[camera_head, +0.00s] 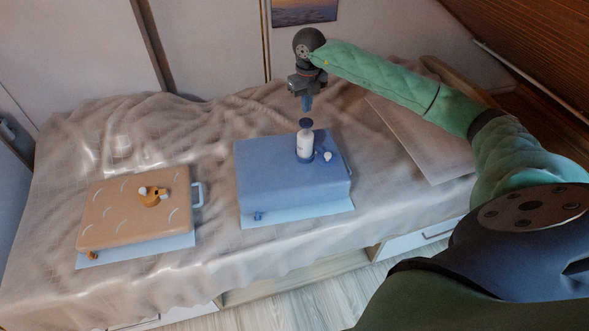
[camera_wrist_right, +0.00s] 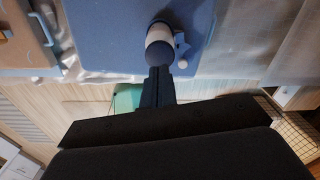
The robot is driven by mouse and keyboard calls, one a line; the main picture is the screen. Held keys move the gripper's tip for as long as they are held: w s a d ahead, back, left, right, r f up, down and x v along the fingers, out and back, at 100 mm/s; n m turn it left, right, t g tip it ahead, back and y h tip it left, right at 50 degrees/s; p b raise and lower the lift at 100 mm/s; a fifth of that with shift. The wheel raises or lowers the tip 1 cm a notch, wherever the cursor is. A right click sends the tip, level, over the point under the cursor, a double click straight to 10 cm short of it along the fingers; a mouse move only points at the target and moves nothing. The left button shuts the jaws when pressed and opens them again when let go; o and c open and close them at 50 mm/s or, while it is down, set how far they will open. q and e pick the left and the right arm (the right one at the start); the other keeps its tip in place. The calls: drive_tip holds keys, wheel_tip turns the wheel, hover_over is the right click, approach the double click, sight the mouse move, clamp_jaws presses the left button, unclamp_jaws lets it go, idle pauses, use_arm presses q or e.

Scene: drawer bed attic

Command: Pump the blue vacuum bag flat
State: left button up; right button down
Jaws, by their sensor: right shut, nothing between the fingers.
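The blue vacuum bag (camera_head: 270,181) lies on the bed, still thick and box-like. A white pump with a dark top (camera_head: 305,143) stands upright on it, right of its middle. A small white cap (camera_head: 327,156) sits beside the pump. My right gripper (camera_head: 307,104) is shut and empty, pointing down just above the pump's top; I cannot tell if it touches. In the right wrist view, the gripper's fingers (camera_wrist_right: 158,88) overlap the pump (camera_wrist_right: 160,47), with the blue bag (camera_wrist_right: 105,35) behind. My left gripper is not in view.
An orange bag (camera_head: 120,215) with a brown valve piece (camera_head: 153,195) lies at the left, a grey handle (camera_head: 198,194) beside it. The rumpled bedspread (camera_head: 100,135) surrounds both bags. A flat grey board (camera_head: 425,140) lies at the right. A sloped wooden ceiling (camera_head: 540,35) borders the upper right.

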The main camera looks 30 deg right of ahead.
sight(306, 121)
drive_tip(key=shift+f, duration=0.2)
drive_tip(key=shift+f+b, duration=1.25)
drive_tip(key=shift+f, duration=0.6)
drive_tip(key=shift+f, duration=0.1)
drive_tip(key=shift+f+b, duration=1.3)
drive_tip(key=shift+f, duration=0.5)
drive_tip(key=shift+r, duration=0.1)
drive_tip(key=shift+r+p, duration=1.25)
drive_tip(key=shift+r, duration=1.65)
drive_tip(key=shift+f, duration=0.15)
